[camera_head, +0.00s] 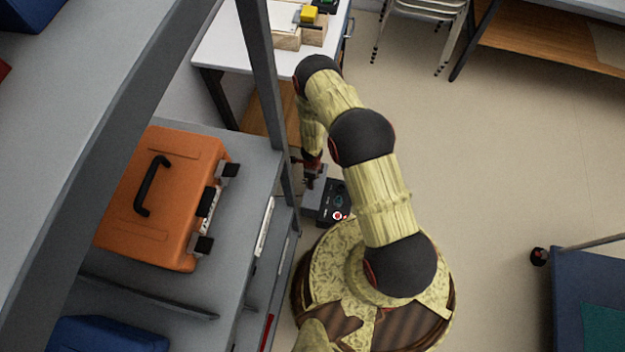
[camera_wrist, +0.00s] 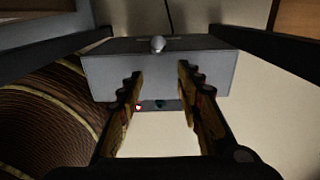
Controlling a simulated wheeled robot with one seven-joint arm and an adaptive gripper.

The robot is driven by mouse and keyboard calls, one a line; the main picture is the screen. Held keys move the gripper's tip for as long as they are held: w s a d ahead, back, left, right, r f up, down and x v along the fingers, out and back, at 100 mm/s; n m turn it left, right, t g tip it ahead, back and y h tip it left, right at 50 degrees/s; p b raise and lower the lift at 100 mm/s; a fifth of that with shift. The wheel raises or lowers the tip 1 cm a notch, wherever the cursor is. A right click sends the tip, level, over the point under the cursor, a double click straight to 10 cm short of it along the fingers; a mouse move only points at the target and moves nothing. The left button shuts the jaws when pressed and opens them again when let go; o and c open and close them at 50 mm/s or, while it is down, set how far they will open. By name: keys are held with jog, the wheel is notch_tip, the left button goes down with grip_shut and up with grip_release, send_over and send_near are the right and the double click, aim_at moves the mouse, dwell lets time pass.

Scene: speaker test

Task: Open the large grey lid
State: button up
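A grey box-like unit (camera_wrist: 100,72) with a round silver knob (camera_wrist: 157,44) spans the upper middle of the wrist view. I cannot tell for sure whether its grey top is the large grey lid. In the head view the grey unit (camera_head: 313,200) shows beside my base, with a dark control panel (camera_head: 330,197) and a red-and-white button. My gripper (camera_wrist: 160,72) is open and empty, its two fingers pointing toward the unit, with the knob beyond and between the tips. In the head view my gripper (camera_head: 312,172) is small and partly hidden by my arm.
An orange case (camera_head: 175,200) lies on the grey shelf at left, close to a grey upright post (camera_head: 262,80). A white table (camera_head: 225,50) with blocks stands behind. A blue-topped table (camera_head: 585,300) is at lower right. The floor between is clear.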

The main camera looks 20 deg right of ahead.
notch_tip(320, 180, up, 12)
dwell(0.8)
